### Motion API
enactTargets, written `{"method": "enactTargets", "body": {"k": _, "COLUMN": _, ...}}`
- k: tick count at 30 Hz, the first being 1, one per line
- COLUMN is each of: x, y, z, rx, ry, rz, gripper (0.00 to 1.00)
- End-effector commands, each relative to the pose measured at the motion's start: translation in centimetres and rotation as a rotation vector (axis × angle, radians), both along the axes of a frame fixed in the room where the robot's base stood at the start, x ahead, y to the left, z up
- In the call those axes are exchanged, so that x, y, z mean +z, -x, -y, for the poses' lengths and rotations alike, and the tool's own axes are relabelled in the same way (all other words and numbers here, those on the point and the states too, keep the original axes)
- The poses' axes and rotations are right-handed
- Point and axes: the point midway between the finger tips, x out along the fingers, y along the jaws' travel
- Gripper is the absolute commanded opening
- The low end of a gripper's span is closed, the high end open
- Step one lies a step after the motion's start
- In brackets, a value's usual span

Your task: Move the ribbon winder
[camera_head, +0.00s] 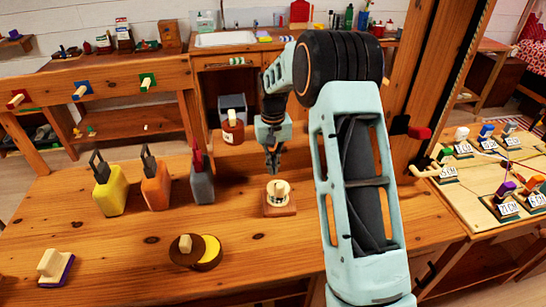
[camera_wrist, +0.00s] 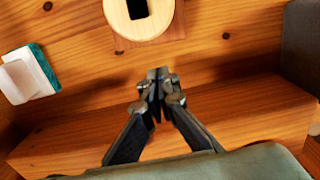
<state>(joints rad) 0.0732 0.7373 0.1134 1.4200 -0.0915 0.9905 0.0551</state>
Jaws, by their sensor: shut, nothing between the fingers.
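No object is labelled as the ribbon winder. A likely match is a small pale round piece on a square wooden base (camera_head: 279,209), standing on the wooden bench. My gripper (camera_head: 273,171) points down just above and behind this piece in the head view, apart from it. In the wrist view my gripper (camera_wrist: 156,85) has its fingertips together and is empty. A pale wooden disc (camera_wrist: 160,22) with a dark slot lies beyond the fingertips at the top of that view. I cannot tell for sure that it is the same piece.
Yellow (camera_head: 110,192), orange (camera_head: 156,187) and grey (camera_head: 202,186) handled containers stand left of my gripper. A brown jar (camera_head: 232,132) stands behind. A brown-and-yellow round box (camera_head: 208,254) and a white-and-purple block (camera_head: 53,267) lie at the front. A right-hand table (camera_head: 462,200) holds labelled pieces.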

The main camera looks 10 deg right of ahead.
Motion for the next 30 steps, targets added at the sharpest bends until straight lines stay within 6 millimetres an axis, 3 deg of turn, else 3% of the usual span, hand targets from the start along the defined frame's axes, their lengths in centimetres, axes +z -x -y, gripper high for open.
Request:
{"method": "enactTargets", "body": {"k": 4, "x": -3.5, "y": 0.2, "z": 0.0, "rx": -0.001, "ry": -0.001, "rz": -0.004, "gripper": 0.00}}
{"method": "enactTargets", "body": {"k": 15, "x": -2.9, "y": 3.6, "z": 0.0, "rx": -0.002, "ry": -0.001, "rz": 0.001, "gripper": 0.00}}
{"method": "enactTargets", "body": {"k": 30, "x": -2.9, "y": 4.0, "z": 0.0, "rx": -0.002, "ry": -0.001, "rz": 0.001, "gripper": 0.00}}
